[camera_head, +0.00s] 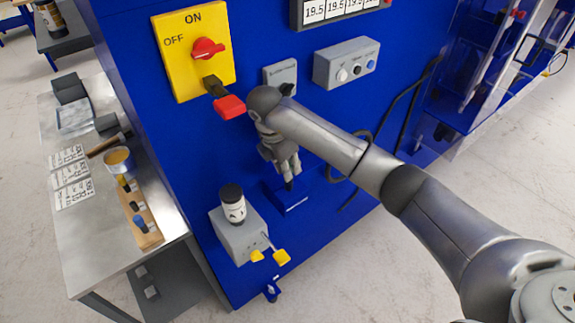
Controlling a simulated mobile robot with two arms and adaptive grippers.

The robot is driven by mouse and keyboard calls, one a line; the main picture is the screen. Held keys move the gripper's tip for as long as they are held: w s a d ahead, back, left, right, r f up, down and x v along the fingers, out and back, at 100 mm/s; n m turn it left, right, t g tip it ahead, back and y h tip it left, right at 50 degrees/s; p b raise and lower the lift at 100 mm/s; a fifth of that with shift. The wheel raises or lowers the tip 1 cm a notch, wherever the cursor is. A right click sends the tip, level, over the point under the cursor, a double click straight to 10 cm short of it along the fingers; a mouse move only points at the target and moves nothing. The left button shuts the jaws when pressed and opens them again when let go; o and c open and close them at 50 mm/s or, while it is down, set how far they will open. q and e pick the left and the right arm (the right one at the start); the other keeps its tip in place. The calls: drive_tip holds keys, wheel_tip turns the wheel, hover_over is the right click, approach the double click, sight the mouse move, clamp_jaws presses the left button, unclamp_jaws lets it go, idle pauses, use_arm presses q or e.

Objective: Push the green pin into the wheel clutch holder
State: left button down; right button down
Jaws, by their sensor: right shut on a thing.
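My right gripper (287,176) points down in front of the blue machine panel, with its fingers closed on a small dark thing (289,186). I cannot tell whether this is the pin, as no green shows on it. The thing is just above a blue block or ledge (293,204); I cannot tell whether they touch. No green pin can be made out, and I cannot tell which part is the wheel clutch holder. My left gripper is not in view.
A grey box (236,240) with yellow levers (281,257) carries a black-capped jar (232,203) left of my gripper. Above are a red-handled switch on a yellow plate (188,75) and a grey button box (346,62). A metal table (84,235) stands at left.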

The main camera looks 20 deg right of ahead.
drive_tip(key=shift+a+b+x, duration=0.25)
drive_tip(key=shift+b+x, duration=0.65)
drive_tip(key=shift+x, duration=0.3)
drive_tip(key=c, duration=1.2)
unclamp_jaws()
drive_tip(key=shift+s+f, duration=0.1)
drive_tip(key=shift+c, duration=0.2)
drive_tip(key=shift+w+d+p+v, duration=0.1)
drive_tip(key=shift+d+p+v, duration=0.1)
drive_tip(key=shift+p+v, duration=0.6)
drive_tip(key=shift+w+d+p+v, duration=0.1)
drive_tip(key=shift+d+p+v, duration=0.2)
drive_tip(key=shift+v, duration=0.85)
drive_tip(key=shift+w+d+p+v, duration=0.15)
drive_tip(key=shift+p+v, duration=0.5)
drive_tip(key=shift+v, duration=0.35)
drive_tip(key=shift+s, duration=0.1)
drive_tip(key=shift+r, duration=0.2)
drive_tip(key=shift+r, duration=0.25)
drive_tip(key=v, duration=0.7)
